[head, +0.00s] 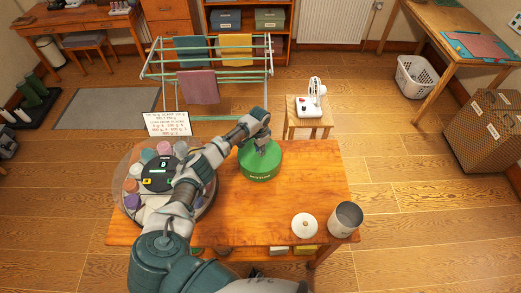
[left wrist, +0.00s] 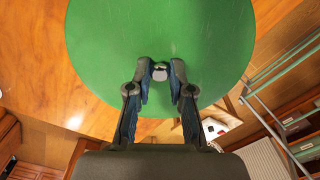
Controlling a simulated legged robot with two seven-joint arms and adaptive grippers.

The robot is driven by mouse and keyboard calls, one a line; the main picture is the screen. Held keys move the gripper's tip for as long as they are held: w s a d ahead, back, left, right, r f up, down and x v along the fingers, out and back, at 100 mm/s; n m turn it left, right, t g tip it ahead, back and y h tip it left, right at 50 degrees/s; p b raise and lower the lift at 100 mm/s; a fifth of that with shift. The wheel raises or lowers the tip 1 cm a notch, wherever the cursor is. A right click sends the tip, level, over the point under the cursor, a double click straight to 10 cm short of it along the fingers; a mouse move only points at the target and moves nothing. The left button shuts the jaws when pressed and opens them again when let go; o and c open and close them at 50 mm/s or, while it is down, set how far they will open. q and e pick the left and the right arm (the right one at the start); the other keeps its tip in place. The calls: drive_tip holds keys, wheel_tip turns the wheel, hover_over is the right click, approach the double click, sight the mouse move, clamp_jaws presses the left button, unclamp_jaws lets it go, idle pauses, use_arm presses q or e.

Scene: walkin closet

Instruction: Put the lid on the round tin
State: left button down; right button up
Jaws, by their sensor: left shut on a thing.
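The round tin (head: 262,177) is green with pale lettering on its side and stands upright near the middle of the wooden table. Its green lid (head: 243,153) is at the tin's top, and I see no clear gap between them from here. The lid's seating at the rim is hard to tell. My right gripper is not in view.
A round carousel (head: 128,205) of jars with a dark display stands at the table's left, partly behind my left arm. A white disc (head: 304,226) and an open grey can (head: 345,219) are at the front right. The table (head: 310,180) is bare right of the tin.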

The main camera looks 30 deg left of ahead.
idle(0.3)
use_arm(q)
drive_tip(key=shift+c, duration=2.4)
unclamp_jaws()
drive_tip(key=shift+r+p, duration=0.45)
wheel_tip(320, 180, up, 4)
drive_tip(key=p, duration=0.4)
drive_tip(key=shift+r, duration=0.1)
drive_tip(key=shift+r+p, duration=0.75)
drive_tip(key=shift+r, duration=0.2)
drive_tip(key=shift+c, duration=0.3)
